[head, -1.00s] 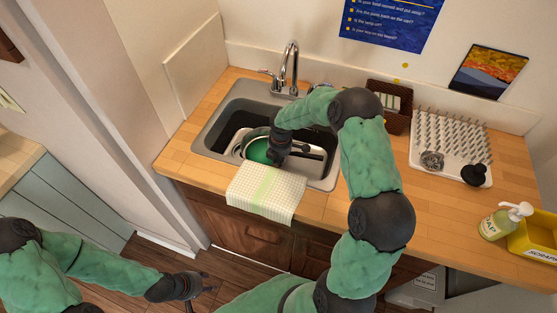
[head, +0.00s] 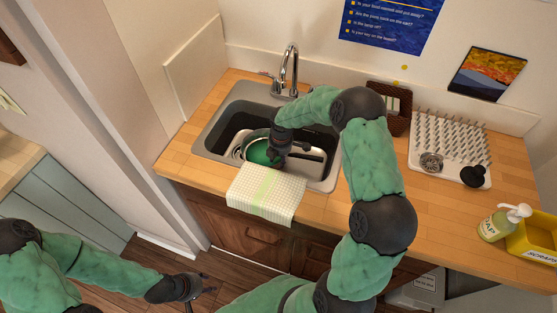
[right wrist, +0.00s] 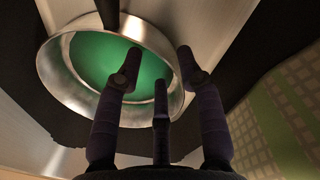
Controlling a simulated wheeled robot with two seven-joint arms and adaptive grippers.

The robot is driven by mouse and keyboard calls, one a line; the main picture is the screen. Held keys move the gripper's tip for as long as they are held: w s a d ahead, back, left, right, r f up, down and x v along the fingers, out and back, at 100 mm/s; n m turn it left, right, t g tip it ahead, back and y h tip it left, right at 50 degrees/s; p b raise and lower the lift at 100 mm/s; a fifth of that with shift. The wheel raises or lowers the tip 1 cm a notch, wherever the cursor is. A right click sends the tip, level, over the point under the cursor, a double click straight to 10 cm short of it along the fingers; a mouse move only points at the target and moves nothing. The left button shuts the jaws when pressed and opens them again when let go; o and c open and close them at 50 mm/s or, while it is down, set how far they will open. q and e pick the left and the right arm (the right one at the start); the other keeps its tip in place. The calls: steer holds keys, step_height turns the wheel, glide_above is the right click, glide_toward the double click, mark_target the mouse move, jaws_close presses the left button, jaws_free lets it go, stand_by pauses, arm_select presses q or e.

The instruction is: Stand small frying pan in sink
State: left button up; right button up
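The small frying pan (head: 255,153), green inside with a steel rim, is in the sink (head: 215,137), partly hidden by my right gripper. Its dark handle (head: 305,152) points right in the head view. In the right wrist view the pan (right wrist: 95,60) is tilted, with its dark handle (right wrist: 108,12) at the top. My right gripper (head: 275,160) is over the pan; in the wrist view its fingers (right wrist: 158,75) are spread with nothing between them. My left gripper (head: 203,283) is low over the floor, away from the sink; its fingers are too small to read.
A checked cloth (head: 265,192) hangs over the front counter edge. The faucet (head: 290,68) stands behind the sink. To the right are a brown basket (head: 398,122), a spiked drying mat (head: 445,135), a soap bottle (head: 495,225) and a yellow scraps box (head: 535,240).

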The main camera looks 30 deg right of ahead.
step_height(320, 180, up, 10)
steer(key=s+p, duration=0.1)
steer(key=p, duration=0.1)
steer(key=shift+r, duration=0.2)
